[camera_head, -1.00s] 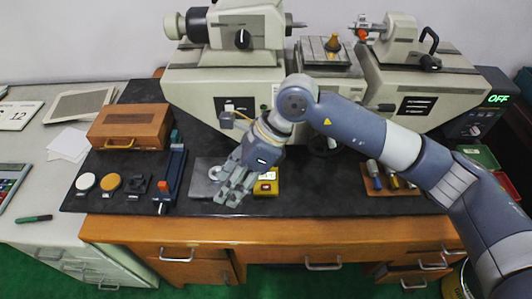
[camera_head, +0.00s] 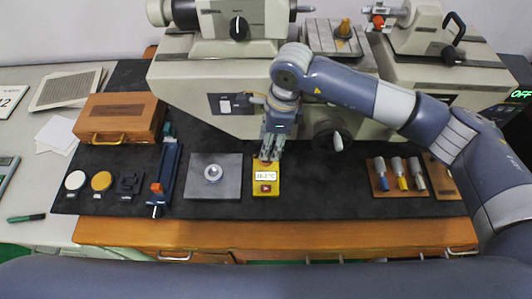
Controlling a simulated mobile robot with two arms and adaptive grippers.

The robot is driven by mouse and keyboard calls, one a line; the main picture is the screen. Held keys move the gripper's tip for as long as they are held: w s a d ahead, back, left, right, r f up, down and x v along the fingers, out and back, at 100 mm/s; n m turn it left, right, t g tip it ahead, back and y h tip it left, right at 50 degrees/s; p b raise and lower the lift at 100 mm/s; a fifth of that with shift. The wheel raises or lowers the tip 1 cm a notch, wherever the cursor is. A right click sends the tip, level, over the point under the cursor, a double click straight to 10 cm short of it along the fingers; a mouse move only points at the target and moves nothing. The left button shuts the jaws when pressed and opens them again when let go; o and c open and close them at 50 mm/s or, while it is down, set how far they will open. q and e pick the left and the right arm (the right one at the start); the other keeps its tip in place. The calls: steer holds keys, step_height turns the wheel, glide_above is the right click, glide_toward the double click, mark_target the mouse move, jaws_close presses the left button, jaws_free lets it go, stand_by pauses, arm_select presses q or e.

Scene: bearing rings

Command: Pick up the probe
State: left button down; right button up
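My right gripper (camera_head: 270,157) points down at the far end of a yellow meter (camera_head: 266,188) with a lit temperature display and a red button. Its fingers look close together, and I cannot tell whether anything is between them. I cannot make out a separate probe; the fingers cover the meter's far end. A metal bearing ring (camera_head: 213,172) lies on a grey plate (camera_head: 230,190) just left of the meter. My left gripper is not in view.
A blue stand (camera_head: 167,172) and a wooden case (camera_head: 120,117) are to the left. Several coloured-tipped tools sit on a wooden rack (camera_head: 400,193) to the right. A large measuring machine (camera_head: 205,95) stands behind. The black mat (camera_head: 325,190) between meter and rack is clear.

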steer(key=shift+w+f, duration=0.1)
steer(key=shift+f, duration=0.15)
steer(key=shift+a+f+p, duration=0.15)
steer(key=shift+f+p, duration=0.2)
steer(key=shift+p, duration=0.1)
steer(key=f, duration=0.1)
steer(key=f+p, duration=0.2)
steer(key=f, duration=0.1)
steer(key=shift+a, duration=0.35)
steer(key=shift+f, duration=0.2)
steer(key=shift+c, duration=1.4)
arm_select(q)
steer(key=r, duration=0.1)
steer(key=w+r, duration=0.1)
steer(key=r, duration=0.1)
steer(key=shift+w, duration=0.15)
arm_select(e)
jaws_close()
